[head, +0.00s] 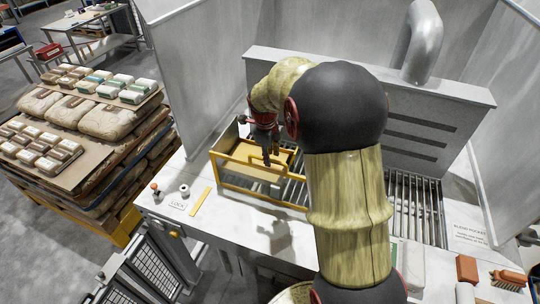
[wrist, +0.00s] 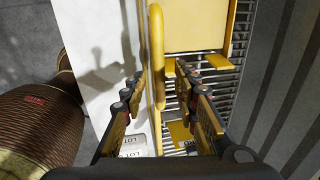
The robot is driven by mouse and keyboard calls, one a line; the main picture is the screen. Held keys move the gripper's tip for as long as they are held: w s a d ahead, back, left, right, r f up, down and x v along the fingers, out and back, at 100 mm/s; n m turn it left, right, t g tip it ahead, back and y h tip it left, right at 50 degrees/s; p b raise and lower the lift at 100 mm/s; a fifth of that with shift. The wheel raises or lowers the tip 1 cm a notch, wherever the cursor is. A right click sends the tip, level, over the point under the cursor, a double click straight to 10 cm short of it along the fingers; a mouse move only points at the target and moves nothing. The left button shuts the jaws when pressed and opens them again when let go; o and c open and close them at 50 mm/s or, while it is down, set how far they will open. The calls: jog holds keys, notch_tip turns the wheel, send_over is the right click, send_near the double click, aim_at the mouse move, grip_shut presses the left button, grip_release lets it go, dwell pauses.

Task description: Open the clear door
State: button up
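The clear door has a yellow frame (head: 262,196) and stands over the grated bay of the white worktop in the head view. Its see-through panel is hard to make out. In the wrist view a yellow bar (wrist: 157,50), which looks like part of the door's frame or handle, runs upright between my fingers. My gripper (head: 269,157) is over the yellow frame, fingers pointing down. In the wrist view my gripper (wrist: 160,75) is open, with gaps showing on both sides of the bar. Whether a finger touches it is unclear.
A grey slotted hood (head: 400,125) stands behind the bay, with metal grating (head: 415,205) to the right. A pallet of sacks (head: 85,115) is at the left. A brush (head: 508,280) lies at the right.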

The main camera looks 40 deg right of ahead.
jog(key=shift+s+f, duration=0.2)
jog(key=shift+f, duration=0.2)
jog(key=shift+w+d+f, duration=0.1)
jog(key=shift+w+f, duration=0.05)
jog(key=c, duration=0.7)
grip_shut()
